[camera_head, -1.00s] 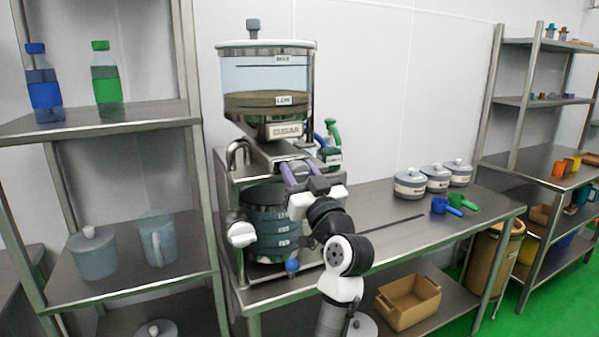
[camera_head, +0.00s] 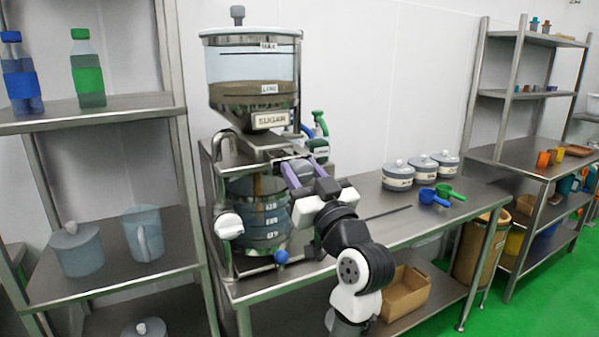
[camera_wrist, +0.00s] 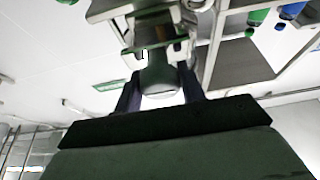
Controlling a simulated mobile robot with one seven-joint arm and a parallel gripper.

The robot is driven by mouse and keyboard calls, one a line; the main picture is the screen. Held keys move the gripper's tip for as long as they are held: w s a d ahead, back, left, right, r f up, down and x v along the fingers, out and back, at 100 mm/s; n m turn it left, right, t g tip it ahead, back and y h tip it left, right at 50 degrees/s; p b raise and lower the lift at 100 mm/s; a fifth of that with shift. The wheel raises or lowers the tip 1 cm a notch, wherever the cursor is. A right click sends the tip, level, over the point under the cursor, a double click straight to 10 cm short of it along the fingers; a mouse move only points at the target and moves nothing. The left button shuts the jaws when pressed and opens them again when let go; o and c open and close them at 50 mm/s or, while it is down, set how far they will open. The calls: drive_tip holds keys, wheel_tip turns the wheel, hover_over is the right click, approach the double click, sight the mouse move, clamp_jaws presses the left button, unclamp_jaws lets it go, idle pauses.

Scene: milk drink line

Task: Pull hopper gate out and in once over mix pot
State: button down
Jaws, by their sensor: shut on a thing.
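The sugar hopper (camera_head: 252,75) stands on a steel frame, with clear walls and a brown fill near its lower mark. Its gate (camera_head: 262,150) sits under the hopper's narrow bottom, partly hidden by my gripper. My gripper (camera_head: 297,172), with purple fingers, is shut on the gate's handle. In the wrist view the rounded handle (camera_wrist: 160,77) lies between my fingers. The mix pot (camera_head: 262,218), a clear bluish vessel with level marks, stands below the gate inside the frame. A brownish patch shows in its upper part; I cannot tell whether it is falling sugar.
A white knob (camera_head: 229,225) and a blue ball knob (camera_head: 281,257) are at the frame's front. Lidded jars (camera_head: 398,175) and scoops (camera_head: 428,197) are farther right on the bench. A shelf rack stands left.

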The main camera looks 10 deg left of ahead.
drive_tip(key=c, duration=1.2)
unclamp_jaws()
drive_tip(key=shift+s+d, duration=0.1)
drive_tip(key=o, duration=0.3)
drive_tip(key=shift+s+d, duration=0.1)
drive_tip(key=shift+s, duration=0.05)
drive_tip(key=b+v, duration=0.4)
drive_tip(key=v, duration=0.9)
drive_tip(key=shift+s+f, duration=0.2)
drive_tip(key=shift+s, duration=0.05)
drive_tip(key=shift+d+r, duration=0.1)
drive_tip(key=shift+d, duration=0.05)
